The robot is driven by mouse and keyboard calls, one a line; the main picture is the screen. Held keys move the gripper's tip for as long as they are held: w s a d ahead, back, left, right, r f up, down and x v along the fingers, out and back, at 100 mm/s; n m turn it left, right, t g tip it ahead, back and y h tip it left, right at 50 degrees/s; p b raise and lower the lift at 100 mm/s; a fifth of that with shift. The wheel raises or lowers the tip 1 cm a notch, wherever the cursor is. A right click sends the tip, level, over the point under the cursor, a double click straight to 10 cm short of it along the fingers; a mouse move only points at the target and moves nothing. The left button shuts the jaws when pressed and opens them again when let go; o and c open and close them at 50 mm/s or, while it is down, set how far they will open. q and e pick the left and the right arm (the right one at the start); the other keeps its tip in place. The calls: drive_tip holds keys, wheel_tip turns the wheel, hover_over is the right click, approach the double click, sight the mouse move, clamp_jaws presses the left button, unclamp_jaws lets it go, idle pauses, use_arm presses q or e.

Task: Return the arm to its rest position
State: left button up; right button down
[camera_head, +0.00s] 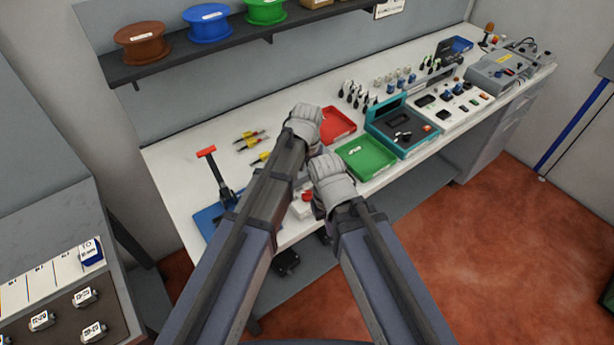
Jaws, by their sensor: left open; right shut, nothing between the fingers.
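My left arm (262,200) reaches in from the lower left over the white workbench (180,150). Its gripper (305,122) is the higher one, above the bench beside the red tray (338,125); it is open. My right arm (375,250) comes up from the lower right. Its gripper (330,178) is shut and empty, near the bench's front edge and left of the green tray (366,157). The two grippers are close together, and the fingertips are mostly hidden. I cannot tell whether the grippers touch.
A press with a red handle (206,152) on a blue base stands left of my arms, with several yellow-handled tools (250,140) nearby. A teal case (400,128) and grey device (500,70) are on the right. A spool shelf (180,65) hangs behind.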

use_arm(q)
drive_tip(key=shift+r, duration=0.45)
drive_tip(key=shift+f, duration=0.1)
drive_tip(key=shift+s, duration=0.1)
drive_tip(key=s+a+f+m+b, duration=0.1)
drive_tip(key=s+a, duration=0.2)
drive_tip(key=s, duration=0.5)
drive_tip(key=s+a+f+m+y+b, duration=0.1)
drive_tip(key=s+a+f+b, duration=0.1)
drive_tip(key=s, duration=0.7)
drive_tip(key=shift+a+f+b, duration=0.3)
drive_tip(key=shift+a, duration=0.1)
drive_tip(key=shift+c, duration=0.2)
